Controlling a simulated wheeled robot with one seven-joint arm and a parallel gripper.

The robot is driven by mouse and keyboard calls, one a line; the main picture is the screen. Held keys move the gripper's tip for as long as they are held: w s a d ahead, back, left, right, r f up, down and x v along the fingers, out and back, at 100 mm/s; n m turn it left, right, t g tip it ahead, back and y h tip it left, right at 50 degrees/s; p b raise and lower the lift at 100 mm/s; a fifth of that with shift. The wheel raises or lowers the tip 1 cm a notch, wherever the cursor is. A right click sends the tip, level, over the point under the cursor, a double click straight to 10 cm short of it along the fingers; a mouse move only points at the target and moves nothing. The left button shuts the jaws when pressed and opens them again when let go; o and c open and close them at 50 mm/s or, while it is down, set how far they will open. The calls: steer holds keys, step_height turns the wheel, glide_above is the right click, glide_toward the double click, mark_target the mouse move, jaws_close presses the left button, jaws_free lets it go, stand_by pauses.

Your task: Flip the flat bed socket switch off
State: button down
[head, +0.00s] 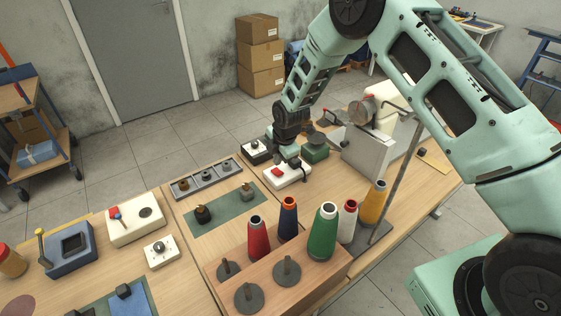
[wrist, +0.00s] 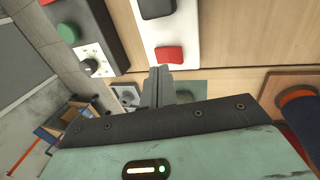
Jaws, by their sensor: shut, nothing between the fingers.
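A white socket strip (head: 278,181) with a red rocker switch (head: 277,172) lies on the table below my gripper (head: 291,163). I take it to be the flat bed socket; no label is readable. In the wrist view the strip (wrist: 184,35) shows the red switch (wrist: 168,54) and a black part (wrist: 155,8). My gripper (wrist: 160,70) is shut and empty, its tips just below the red switch in that picture. I cannot tell whether they touch it. The rocker's tilt is too small to tell.
A black box (head: 257,152) with a white dial panel stands just left of the strip. A sewing machine (head: 366,150) stands to the right. Thread cones, including a blue one (head: 288,218), stand in front. A tray of bobbins (head: 206,179) lies at left.

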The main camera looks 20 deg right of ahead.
mark_target(278, 172)
step_height(278, 172, up, 11)
steer(key=b, duration=0.3)
steer(key=shift+f, duration=0.1)
steer(key=s+a+r+m+g, duration=0.1)
steer(key=s+a+r+m, duration=0.25)
steer(key=s, duration=0.55)
steer(key=s+a+r+m+g, duration=0.1)
steer(key=s+a+r+m, duration=0.1)
steer(key=s+a+r, duration=0.45)
steer(key=s+d+r+m, duration=0.1)
steer(key=s+m, duration=0.3)
steer(key=s, duration=0.9)
steer(key=s+d+r+m+g, duration=0.1)
steer(key=s+d+m, duration=0.2)
steer(key=s, duration=0.9)
steer(key=shift+s+d+m+h, duration=0.3)
steer(key=shift+s+d+m, duration=0.1)
steer(key=shift+m, duration=0.35)
steer(key=shift+a, duration=0.1)
